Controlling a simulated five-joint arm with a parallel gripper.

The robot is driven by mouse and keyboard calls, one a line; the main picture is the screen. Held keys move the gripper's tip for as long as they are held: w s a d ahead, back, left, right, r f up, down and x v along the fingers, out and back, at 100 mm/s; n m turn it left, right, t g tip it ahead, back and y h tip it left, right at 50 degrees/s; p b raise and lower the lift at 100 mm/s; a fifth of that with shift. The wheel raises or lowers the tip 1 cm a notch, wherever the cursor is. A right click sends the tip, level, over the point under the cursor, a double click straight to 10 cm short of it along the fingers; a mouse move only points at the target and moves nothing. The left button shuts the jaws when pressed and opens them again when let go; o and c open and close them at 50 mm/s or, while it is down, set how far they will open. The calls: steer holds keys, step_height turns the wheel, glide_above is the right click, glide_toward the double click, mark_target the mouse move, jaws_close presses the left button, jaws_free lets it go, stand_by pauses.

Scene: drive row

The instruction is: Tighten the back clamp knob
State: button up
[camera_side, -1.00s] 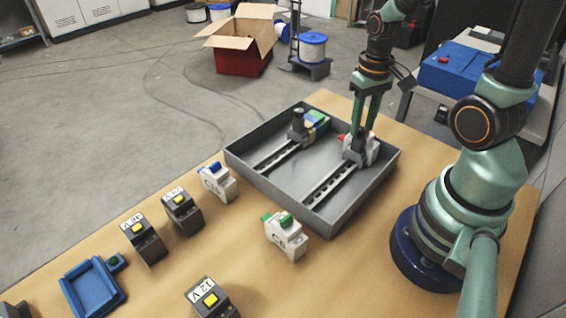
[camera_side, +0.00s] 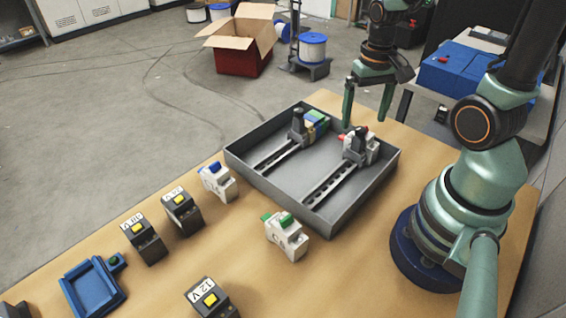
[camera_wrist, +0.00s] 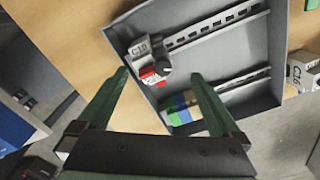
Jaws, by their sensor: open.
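The grey tray (camera_side: 275,187) holds two slotted rails. On the right rail (camera_side: 331,184), a dark clamp knob (camera_side: 358,141) stands upright against a white breaker with a red lever (camera_side: 373,148); in the wrist view the breaker (camera_wrist: 140,48) is marked C10. On the left rail (camera_side: 277,156), another dark clamp knob (camera_side: 298,122) stands beside blue, green and yellow blocks (camera_side: 316,122). I cannot tell which knob is meant as back. My gripper (camera_side: 366,122) is open and empty, above the tray's far edge. In the wrist view the fingers (camera_wrist: 159,74) are wide apart.
White breakers with a blue lever (camera_side: 218,182) and a green lever (camera_side: 287,237) stand outside the tray. Several dark blocks with yellow buttons, including one marked 12 V (camera_side: 212,300), and a blue holder (camera_side: 93,288) are at the lower left. Bare wood lies between them.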

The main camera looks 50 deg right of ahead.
mark_target(362, 128)
steer(key=shift+r, duration=2.5)
steer(key=w+a+r+n+t, duration=0.3)
steer(key=a+r+n+t, duration=0.2)
steer(key=a+r, duration=0.3)
steer(key=shift+a+n+t, duration=0.3)
steer(key=shift+a+n, duration=0.3)
steer(key=shift+a, duration=0.45)
